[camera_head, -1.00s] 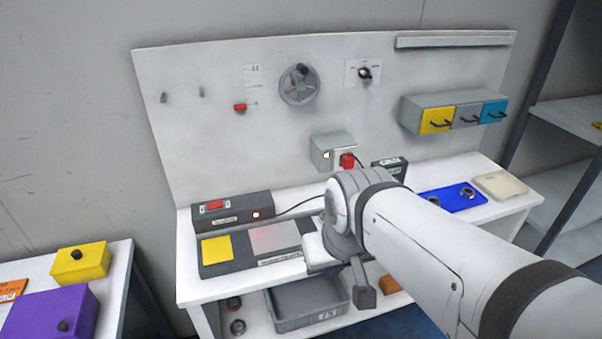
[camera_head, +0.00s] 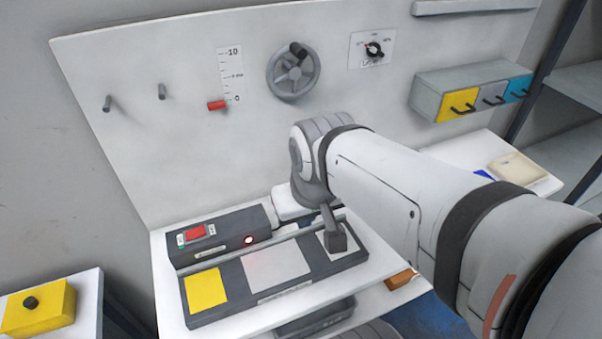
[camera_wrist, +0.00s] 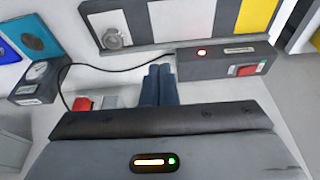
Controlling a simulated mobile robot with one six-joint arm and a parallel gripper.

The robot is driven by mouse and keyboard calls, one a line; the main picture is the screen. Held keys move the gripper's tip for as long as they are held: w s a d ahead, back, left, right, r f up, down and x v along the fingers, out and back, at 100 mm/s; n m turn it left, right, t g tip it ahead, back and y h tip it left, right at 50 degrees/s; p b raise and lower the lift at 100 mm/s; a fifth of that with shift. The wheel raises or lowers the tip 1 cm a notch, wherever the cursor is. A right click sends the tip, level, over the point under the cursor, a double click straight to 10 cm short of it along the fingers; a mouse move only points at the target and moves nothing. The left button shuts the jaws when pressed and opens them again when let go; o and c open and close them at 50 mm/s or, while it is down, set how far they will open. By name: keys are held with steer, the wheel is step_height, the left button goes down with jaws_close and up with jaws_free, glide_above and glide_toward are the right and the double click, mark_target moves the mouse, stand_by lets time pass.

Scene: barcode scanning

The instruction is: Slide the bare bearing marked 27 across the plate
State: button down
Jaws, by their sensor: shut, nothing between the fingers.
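A round grey metal bearing (camera_wrist: 113,38) lies on the pale pad at the left end of the dark scanning plate (camera_wrist: 163,55) in the wrist view; no number on it is readable. The plate also shows in the head view (camera_head: 236,297), with a yellow pad at left, a reddish-lit grey panel in the middle and a pale pad at right. There my arm hides part of that pale pad, and I cannot make out the bearing. My gripper (camera_wrist: 160,72) is shut and empty, its dark blue fingers together. In the wrist picture it appears below and right of the bearing, apart from it.
A dark scanner box (camera_head: 220,237) with a red switch and lit red lamp stands behind the plate. A black cable (camera_wrist: 115,67) runs from it to a small dark box (camera_wrist: 35,92). A blue mat (camera_wrist: 30,38) lies beyond. A handwheel (camera_head: 293,73) is on the back panel.

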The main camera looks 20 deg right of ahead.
steer(key=g+b, duration=0.3)
steer(key=g, duration=0.3)
glide_above(324, 224)
steer(key=w, duration=0.3)
steer(key=w+x, duration=0.2)
steer(key=x, duration=1.6)
steer(key=shift+s, duration=1.25)
steer(key=shift+w, duration=0.1)
steer(key=shift+r, duration=0.1)
